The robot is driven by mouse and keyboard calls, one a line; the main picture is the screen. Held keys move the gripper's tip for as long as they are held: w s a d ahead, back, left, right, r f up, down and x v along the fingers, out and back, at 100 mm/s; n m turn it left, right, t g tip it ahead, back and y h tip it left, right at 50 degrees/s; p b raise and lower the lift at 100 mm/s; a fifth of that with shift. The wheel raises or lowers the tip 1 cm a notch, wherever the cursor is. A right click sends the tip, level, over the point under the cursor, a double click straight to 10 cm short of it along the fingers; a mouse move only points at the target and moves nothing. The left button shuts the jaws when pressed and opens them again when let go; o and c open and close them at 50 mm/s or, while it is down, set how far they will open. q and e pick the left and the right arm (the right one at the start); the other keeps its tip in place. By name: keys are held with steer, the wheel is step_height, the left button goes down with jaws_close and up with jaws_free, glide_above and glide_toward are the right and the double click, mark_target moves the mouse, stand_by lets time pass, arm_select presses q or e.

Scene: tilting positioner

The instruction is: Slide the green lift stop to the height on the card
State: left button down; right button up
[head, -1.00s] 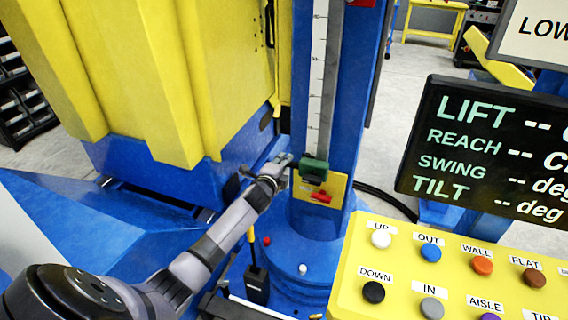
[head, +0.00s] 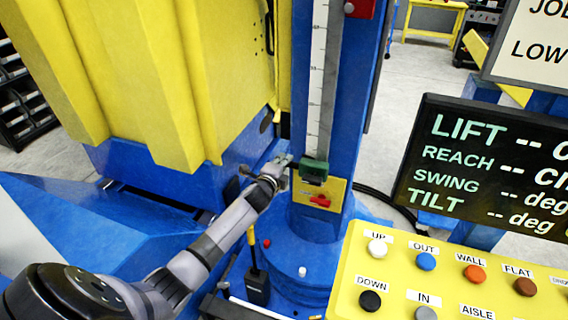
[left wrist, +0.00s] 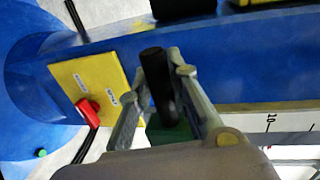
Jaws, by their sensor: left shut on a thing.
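The green lift stop (head: 314,167) sits low on the white graduated scale (head: 321,85) of the blue column. Its dark round handle (left wrist: 157,80) stands between the fingers of my left gripper (left wrist: 160,66) in the left wrist view, with part of the green block (left wrist: 168,133) below. My left gripper (head: 283,160) is shut on this handle, at the left side of the stop in the head view. The white card (head: 535,40) is cut off at the top right; only "JO" and "LOW" show, and no height can be read. My right gripper is not in view.
A yellow plate with a red lever (head: 320,201) sits just below the stop. A yellow button panel (head: 400,262) and a black display (head: 490,165) showing dashes stand at the right. A large yellow body (head: 140,70) stands close left of the column.

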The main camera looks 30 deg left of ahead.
arm_select(q)
step_height(320, 180, up, 13)
steer(key=p, duration=0.8)
steer(key=shift+r+p, duration=0.2)
steer(key=shift+p, duration=0.15)
steer(key=shift+w+a, duration=0.1)
steer(key=c, duration=1.8)
jaws_free()
steer(key=shift+o, duration=1.3)
steer(key=shift+f, duration=0.15)
steer(key=shift+o, duration=0.3)
steer(key=shift+f, duration=0.1)
steer(key=v, duration=1.2)
steer(key=shift+f, duration=0.1)
